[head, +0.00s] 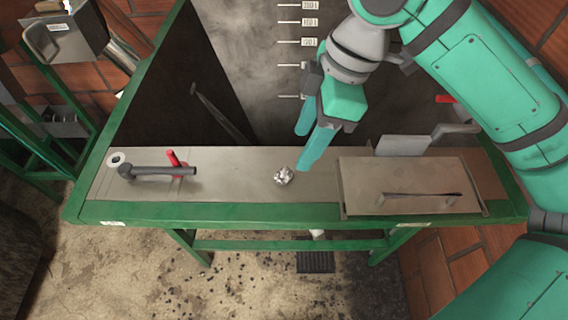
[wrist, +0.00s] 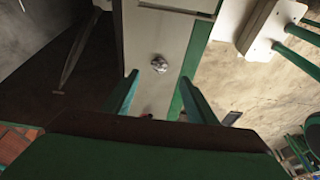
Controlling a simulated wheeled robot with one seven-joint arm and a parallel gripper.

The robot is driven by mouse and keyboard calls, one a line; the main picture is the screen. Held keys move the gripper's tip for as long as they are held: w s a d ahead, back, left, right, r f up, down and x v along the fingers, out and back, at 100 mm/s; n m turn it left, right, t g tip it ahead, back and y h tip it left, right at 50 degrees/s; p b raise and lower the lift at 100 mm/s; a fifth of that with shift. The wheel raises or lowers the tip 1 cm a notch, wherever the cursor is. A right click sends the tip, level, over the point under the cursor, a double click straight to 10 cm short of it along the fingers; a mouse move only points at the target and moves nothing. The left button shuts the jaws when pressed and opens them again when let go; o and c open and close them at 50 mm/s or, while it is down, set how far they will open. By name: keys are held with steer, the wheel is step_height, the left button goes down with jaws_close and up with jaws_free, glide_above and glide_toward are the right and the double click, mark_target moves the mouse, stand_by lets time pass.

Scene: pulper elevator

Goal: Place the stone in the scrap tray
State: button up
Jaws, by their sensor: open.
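The stone (head: 284,175), a small mottled grey-white lump, lies on the bare metal bench top (head: 235,180), left of the handled plate. It also shows in the wrist view (wrist: 159,63), just beyond the fingertips and between their lines. My gripper (head: 301,150) is open and empty above the bench, with its fingers pointing down toward the stone. In the wrist view the two fingers (wrist: 160,78) stand apart with clear space between them. I see no touch on the stone. I cannot tell for certain which thing is the scrap tray.
A flat metal plate with a handle (head: 400,180) covers the bench's right part. A dark pipe fitting with a red lever (head: 160,171) is at the left. A raised green rim (head: 250,212) edges the bench. A grey metal box (head: 62,38) is at upper left.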

mark_target(285, 173)
steer(key=shift+a+x, duration=0.15)
steer(key=shift+x, duration=2.35)
steer(key=shift+a+x, duration=0.1)
steer(key=shift+x, duration=2.4)
steer(key=shift+r, duration=0.15)
steer(key=c, duration=1.2)
step_height(285, 173, up, 10)
